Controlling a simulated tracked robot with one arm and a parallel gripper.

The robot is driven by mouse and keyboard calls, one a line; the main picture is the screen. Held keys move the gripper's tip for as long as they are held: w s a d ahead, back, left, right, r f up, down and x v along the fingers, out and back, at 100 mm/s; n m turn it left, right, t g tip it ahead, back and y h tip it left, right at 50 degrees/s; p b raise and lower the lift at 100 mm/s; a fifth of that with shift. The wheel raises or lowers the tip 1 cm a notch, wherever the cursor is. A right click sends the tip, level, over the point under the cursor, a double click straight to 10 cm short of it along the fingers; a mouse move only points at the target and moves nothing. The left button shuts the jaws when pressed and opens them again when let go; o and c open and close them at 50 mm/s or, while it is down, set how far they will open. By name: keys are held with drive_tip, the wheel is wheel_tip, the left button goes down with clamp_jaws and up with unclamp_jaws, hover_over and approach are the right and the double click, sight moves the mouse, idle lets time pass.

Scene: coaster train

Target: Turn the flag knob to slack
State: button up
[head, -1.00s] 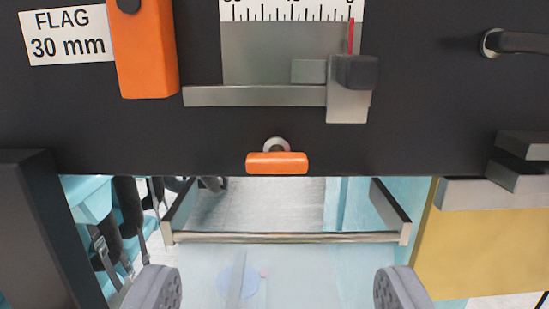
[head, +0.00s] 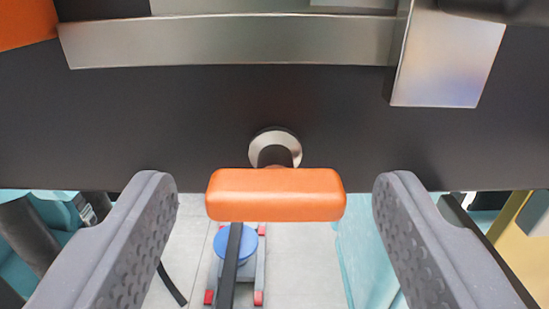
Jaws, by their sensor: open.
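The flag knob (head: 275,194) is an orange bar handle on a short metal stem, at the lower edge of the black panel (head: 180,125). It lies level, left to right, in the middle of the head view. My gripper (head: 275,200) is open, with one grey dimpled finger on each side of the knob. A gap shows between each finger and the knob's ends. Nothing is held. The FLAG label is out of view.
A metal rail (head: 230,42) and a metal block (head: 450,58) stick out from the panel above the knob. An orange part (head: 25,22) is at the upper left. Below the panel are the floor, a blue disc (head: 236,243) and a yellow panel (head: 533,225) at the right.

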drive_tip(key=shift+w, duration=0.45)
